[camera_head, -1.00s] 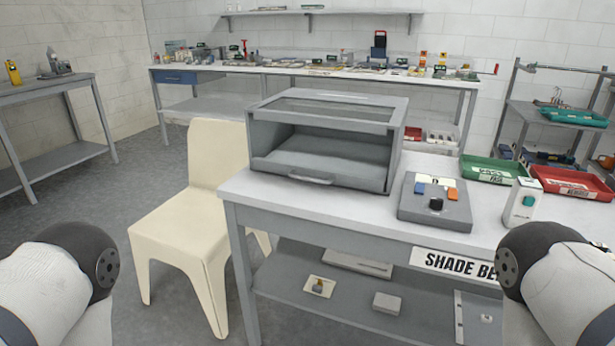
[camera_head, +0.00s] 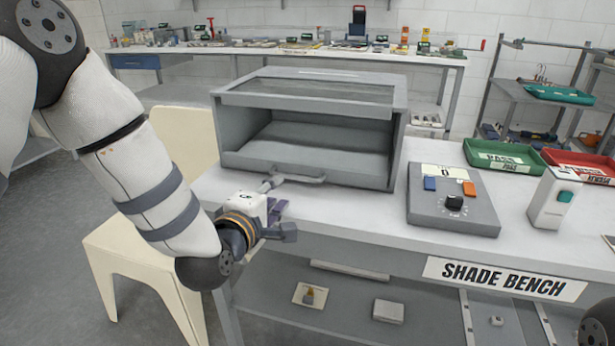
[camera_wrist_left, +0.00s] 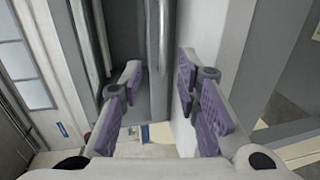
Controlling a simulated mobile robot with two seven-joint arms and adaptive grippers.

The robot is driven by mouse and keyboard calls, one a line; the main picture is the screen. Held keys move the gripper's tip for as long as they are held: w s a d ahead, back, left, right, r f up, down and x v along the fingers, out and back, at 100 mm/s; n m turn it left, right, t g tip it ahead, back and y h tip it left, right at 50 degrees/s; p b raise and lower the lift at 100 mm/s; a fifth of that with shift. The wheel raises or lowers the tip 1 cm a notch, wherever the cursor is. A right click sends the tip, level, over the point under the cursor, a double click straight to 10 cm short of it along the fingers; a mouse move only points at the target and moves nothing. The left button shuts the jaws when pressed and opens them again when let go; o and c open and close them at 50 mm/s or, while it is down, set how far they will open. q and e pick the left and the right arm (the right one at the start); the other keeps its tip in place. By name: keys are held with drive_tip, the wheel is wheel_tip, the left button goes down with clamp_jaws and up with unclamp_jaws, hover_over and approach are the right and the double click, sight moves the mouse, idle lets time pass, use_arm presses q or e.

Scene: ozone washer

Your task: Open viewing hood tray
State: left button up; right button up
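The grey viewing hood (camera_head: 310,98) stands on the bench with its front side open. Its tray (camera_head: 310,160) lies at the bottom of the opening, with a grey handle (camera_head: 302,179) on the front edge. My left gripper (camera_head: 279,208) is just in front of the hood's lower left front, close to the handle's left end. In the left wrist view, my left gripper (camera_wrist_left: 160,72) is open, its purple-padded fingers apart, with a grey bar-like edge beyond and between them. I cannot tell whether a finger touches the handle. My right gripper is out of view.
A grey control box (camera_head: 453,203) with coloured buttons and a white device (camera_head: 552,198) stand right of the hood. Green (camera_head: 505,158) and red (camera_head: 580,165) trays lie behind them. A cream chair (camera_head: 130,250) stands left of the bench, beneath my left arm.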

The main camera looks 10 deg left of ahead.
sight(293, 177)
use_arm(q)
drive_tip(key=w, duration=0.3)
drive_tip(key=w+f+b, duration=0.1)
drive_tip(key=w, duration=0.2)
drive_tip(key=w+f, duration=0.1)
drive_tip(key=w, duration=0.2)
drive_tip(key=shift+d+f, duration=0.2)
drive_tip(key=shift+f, duration=0.05)
drive_tip(key=shift+w, duration=0.6)
clamp_jaws()
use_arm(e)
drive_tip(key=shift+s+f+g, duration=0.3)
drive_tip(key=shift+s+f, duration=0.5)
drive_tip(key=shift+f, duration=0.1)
